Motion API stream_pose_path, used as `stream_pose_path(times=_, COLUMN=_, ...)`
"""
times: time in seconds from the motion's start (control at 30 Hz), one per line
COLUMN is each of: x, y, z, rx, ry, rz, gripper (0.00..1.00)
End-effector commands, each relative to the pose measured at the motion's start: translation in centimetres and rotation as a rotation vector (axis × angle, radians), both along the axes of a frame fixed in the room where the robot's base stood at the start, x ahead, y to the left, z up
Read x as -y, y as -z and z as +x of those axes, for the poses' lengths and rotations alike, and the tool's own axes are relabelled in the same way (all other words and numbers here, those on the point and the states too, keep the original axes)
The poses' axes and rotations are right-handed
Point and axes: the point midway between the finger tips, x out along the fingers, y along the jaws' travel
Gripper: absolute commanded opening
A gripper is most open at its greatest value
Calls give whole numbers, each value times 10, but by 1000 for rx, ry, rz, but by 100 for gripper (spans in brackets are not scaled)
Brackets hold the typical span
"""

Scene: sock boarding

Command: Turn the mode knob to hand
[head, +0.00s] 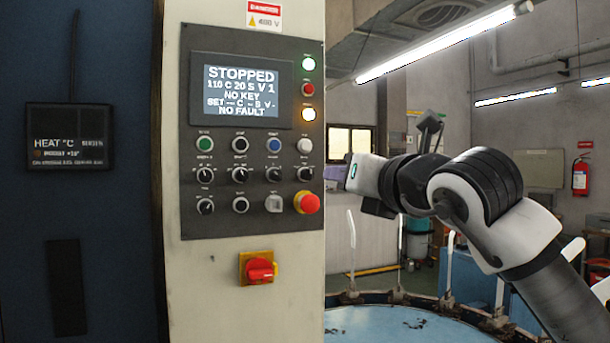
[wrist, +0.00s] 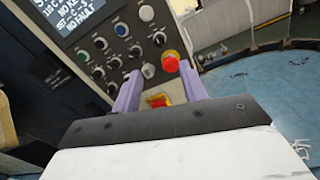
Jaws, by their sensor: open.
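The control panel (head: 187,130) on the cream cabinet carries a row of black selector knobs with white pointers. From the left these are one knob (head: 205,174), a second (head: 239,175), a third (head: 274,174) and a fourth (head: 305,173). Another knob (head: 205,207) is below the first. The labels are too small to read, so I cannot tell which is the mode knob. The display (head: 241,90) reads STOPPED, NO KEY, NO FAULT. In the wrist view, my gripper (wrist: 158,70) is open with nothing visibly held; its purple fingers point toward the panel's lower part. In the head view its fingers cannot be made out.
A red emergency stop (head: 307,203) protrudes at the panel's lower right. A red switch on a yellow plate (head: 259,268) is below the panel. Coloured buttons, including a green one (head: 204,144), sit above the knobs. A round blue table (head: 400,325) is at the right.

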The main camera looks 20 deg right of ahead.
Motion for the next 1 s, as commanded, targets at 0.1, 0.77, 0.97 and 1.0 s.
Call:
stream_pose_path(times=0.1, x=-1, y=-3, z=11, rx=0, ry=-2, rz=0, gripper=43)
stream_pose_path(times=0.77, x=-11, y=-2, z=128, rx=0, ry=-3, rz=3, gripper=43)
stream_pose_path(times=0.97, x=-12, y=0, z=136, rx=0, ry=-3, rz=1, gripper=43)
stream_pose_path(times=1.0, x=-12, y=0, z=136, rx=0, ry=-3, rz=1, gripper=43)
